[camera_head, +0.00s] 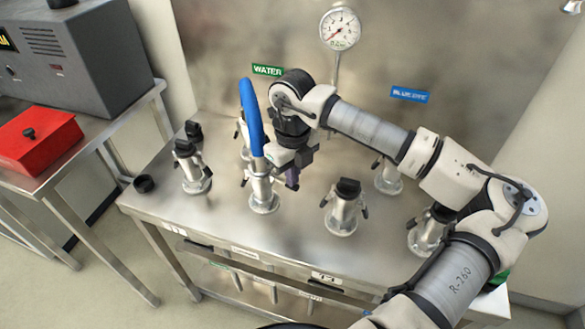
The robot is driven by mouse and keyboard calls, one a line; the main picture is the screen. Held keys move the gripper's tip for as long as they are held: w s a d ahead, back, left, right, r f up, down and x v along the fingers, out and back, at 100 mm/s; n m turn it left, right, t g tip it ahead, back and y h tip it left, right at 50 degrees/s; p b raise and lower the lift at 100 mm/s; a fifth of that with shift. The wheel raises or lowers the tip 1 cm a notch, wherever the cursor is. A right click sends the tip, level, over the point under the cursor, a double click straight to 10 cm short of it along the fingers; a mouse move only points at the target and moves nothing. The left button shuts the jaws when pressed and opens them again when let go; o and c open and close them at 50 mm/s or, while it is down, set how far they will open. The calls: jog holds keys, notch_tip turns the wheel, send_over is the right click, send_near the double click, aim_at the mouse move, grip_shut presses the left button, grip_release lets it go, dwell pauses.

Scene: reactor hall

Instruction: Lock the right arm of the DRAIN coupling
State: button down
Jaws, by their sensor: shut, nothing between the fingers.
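A blue hose (251,112) stands upright, its lower end at a silver coupling (262,190) in the front row of the steel bench. I cannot read a DRAIN label, so I cannot confirm which coupling is DRAIN. My gripper (292,183) points down close to the right side of this hosed coupling. Its fingers are shut with nothing seen between them. The gripper hides the coupling's right arm, so I cannot tell that arm's position or whether the fingers touch it. A small lever shows on the coupling's left side.
Black-capped couplings stand to the left (193,170) and right (342,212) on the bench (225,205). A loose black cap (145,184) lies at the left edge. A gauge (340,29), WATER sign (267,70) and BLUE DYE sign (410,95) are behind. A red box (38,140) sits left.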

jog(key=shift+f, duration=0.95)
jog(key=f+b, duration=0.2)
jog(key=b, duration=0.1)
jog(key=shift+a, duration=0.25)
jog(key=shift+w+a, duration=0.1)
jog(key=shift+r, duration=0.1)
jog(key=shift+s+d+r, duration=0.2)
jog(key=shift+d+r, duration=0.3)
jog(key=shift+d, duration=0.1)
jog(key=shift+r+p, duration=0.8)
jog(key=shift+r, duration=2.15)
